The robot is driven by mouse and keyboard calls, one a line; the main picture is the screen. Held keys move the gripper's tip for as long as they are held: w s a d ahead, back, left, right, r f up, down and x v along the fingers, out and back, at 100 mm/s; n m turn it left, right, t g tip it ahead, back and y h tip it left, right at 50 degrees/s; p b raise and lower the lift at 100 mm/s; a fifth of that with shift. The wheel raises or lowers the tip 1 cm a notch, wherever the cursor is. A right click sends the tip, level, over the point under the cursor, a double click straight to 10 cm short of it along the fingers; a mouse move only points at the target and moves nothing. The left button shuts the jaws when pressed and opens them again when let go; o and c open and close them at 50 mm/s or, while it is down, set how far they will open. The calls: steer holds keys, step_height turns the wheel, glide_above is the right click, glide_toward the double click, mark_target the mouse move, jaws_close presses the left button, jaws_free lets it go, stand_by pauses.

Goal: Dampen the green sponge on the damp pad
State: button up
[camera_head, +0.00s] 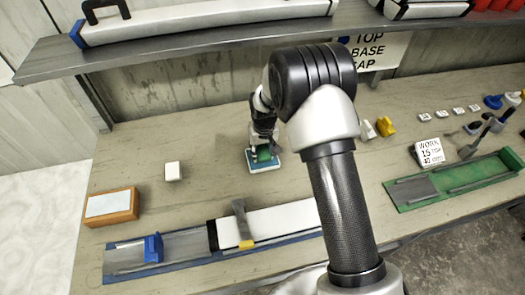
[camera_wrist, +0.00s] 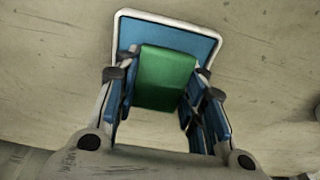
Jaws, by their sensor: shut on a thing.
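The green sponge (camera_wrist: 166,78) is between the two fingers of my gripper (camera_wrist: 165,112) in the wrist view. My gripper is shut on it, one finger at each side. The damp pad (camera_wrist: 168,33) is blue with a white rim and lies behind and below the sponge. In the head view the sponge (camera_head: 264,154) appears over the pad (camera_head: 264,168), with my gripper (camera_head: 264,145) above. I cannot tell whether the sponge touches the pad. The sponge's lower end is partly hidden.
A white block (camera_head: 173,171) and an orange box with a pale top (camera_head: 111,206) lie to the left. A long blue rail with a white liner (camera_head: 270,222) runs along the front. A green tray (camera_head: 455,180) lies right. A shelf (camera_head: 200,45) spans the back.

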mark_target(263, 151)
steer(key=shift+r+p, duration=1.95)
steer(key=shift+r, duration=1.55)
